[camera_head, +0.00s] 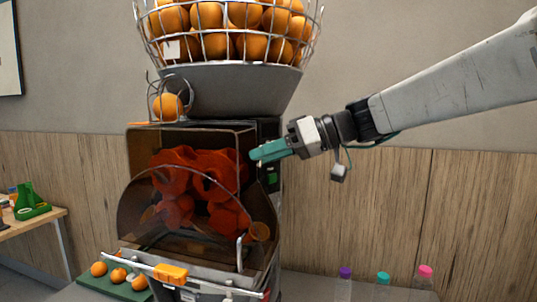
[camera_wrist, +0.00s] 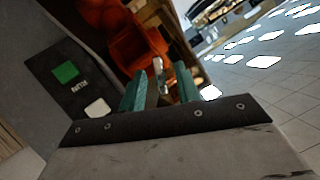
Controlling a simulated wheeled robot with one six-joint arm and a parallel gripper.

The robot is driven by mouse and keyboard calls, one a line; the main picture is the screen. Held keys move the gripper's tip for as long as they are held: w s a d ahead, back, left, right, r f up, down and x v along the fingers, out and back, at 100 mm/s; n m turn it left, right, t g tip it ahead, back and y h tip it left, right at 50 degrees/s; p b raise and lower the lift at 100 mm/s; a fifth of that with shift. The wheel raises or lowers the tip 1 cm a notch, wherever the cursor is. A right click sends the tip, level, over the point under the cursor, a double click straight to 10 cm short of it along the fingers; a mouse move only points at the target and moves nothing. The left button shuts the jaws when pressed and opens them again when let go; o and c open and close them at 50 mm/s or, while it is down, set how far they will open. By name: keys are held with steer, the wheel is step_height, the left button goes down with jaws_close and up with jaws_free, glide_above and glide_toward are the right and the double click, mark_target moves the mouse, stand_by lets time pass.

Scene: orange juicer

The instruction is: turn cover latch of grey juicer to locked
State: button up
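The grey juicer (camera_head: 232,90) stands in the middle of the head view, with a clear brown cover (camera_head: 140,215) over its red pressing parts (camera_head: 195,172). My gripper (camera_head: 256,154) reaches in from the right, its teal fingertips at the upper right edge of the cover. In the wrist view the teal fingers (camera_wrist: 160,90) stand apart. A small metal piece (camera_wrist: 158,70), which looks like the cover latch, shows between them, in front of the red parts. Contact with it cannot be made out. In the head view my fingers hide the latch, so its angle is unclear.
A wire basket of oranges (camera_head: 232,35) tops the juicer. A black panel with a green button (camera_wrist: 65,72) is close beside my fingers. An orange handle (camera_head: 170,273) lies along the front bar. Several capped bottles (camera_head: 383,288) stand at lower right.

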jaws_close()
steer(key=shift+m, duration=0.3)
steer(key=m+g+y, duration=0.1)
steer(key=m, duration=0.2)
steer(key=m+g+y, duration=0.1)
steer(key=m+y, duration=0.1)
steer(key=m, duration=0.1)
steer(key=m+g+y, duration=0.1)
steer(key=m, duration=0.2)
steer(key=shift+w+d+f+m+g, duration=0.1)
steer(key=shift+w+f+m+g, duration=0.1)
steer(key=shift+f+m+g, duration=0.15)
stand_by(0.5)
jaws_free()
